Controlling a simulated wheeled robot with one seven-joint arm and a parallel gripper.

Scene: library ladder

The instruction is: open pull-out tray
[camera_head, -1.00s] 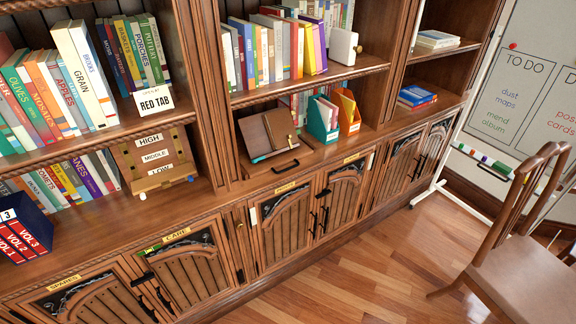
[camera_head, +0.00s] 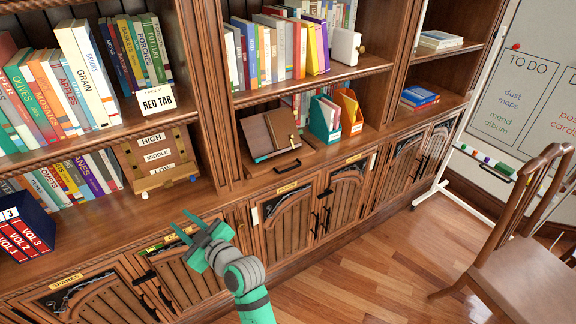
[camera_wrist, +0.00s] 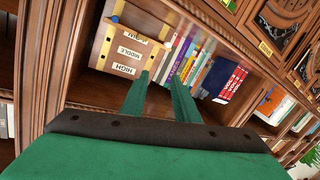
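The pull-out tray (camera_head: 262,181) is a wooden board with a black bar handle (camera_head: 288,167) on its front. It sits at shelf level in the middle bay, under a wooden book rest (camera_head: 268,133). It looks pushed in, level with the shelf edge. My green gripper (camera_head: 183,222) is in front of the lower cabinets, left of and below the tray, well apart from it. In the wrist view my gripper (camera_wrist: 159,78) has its two fingers apart with nothing between them. I cannot make out the tray in the wrist view.
A board labelled high, middle, low (camera_head: 157,157) and a blue box of red volumes (camera_head: 24,232) stand on the left shelf. Teal (camera_head: 324,118) and orange (camera_head: 348,110) holders stand right of the tray. Cabinet doors have black handles. A chair (camera_head: 515,240) stands at right; the floor between is clear.

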